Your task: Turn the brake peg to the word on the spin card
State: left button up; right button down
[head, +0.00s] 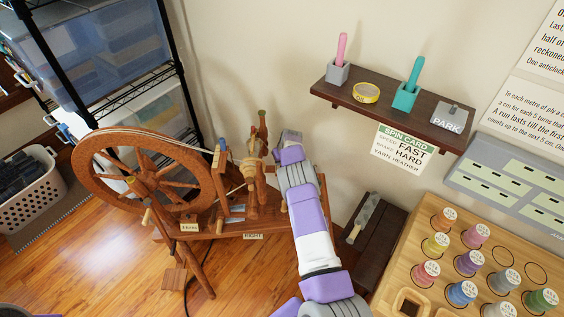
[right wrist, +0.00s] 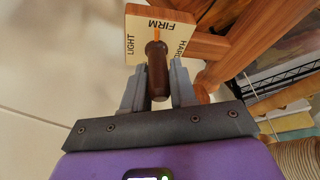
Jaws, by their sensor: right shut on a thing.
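The spinning wheel (head: 150,170) stands at the left in the head view. The spin card (head: 401,150) hangs under the wall shelf and reads speed FAST, brake HARD, yarn HEATHER. In the right wrist view, the dark brown brake peg (right wrist: 157,78) stands in front of a cream dial plate (right wrist: 138,38) marked LIGHT, FIRM and HARD. An orange pointer (right wrist: 157,34) above the peg points at FIRM. My right gripper (right wrist: 158,84) is shut on the peg, one finger on each side. My left gripper is in neither view.
A wire rack with bins is behind the wheel.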

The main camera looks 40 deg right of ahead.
jog(key=shift+f+m+h+b, duration=0.15)
jog(key=shift+m+h+b, duration=0.2)
jog(key=shift+m, duration=0.45)
jog(key=shift+d+m+b, duration=0.1)
jog(key=shift+m+b, duration=0.2)
jog(key=shift+m, duration=0.2)
jog(key=c, duration=1)
grip_release()
jog(key=shift+r, duration=0.25)
jog(key=p+v, duration=0.3)
jog(key=v, duration=0.4)
jog(key=shift+r, duration=0.2)
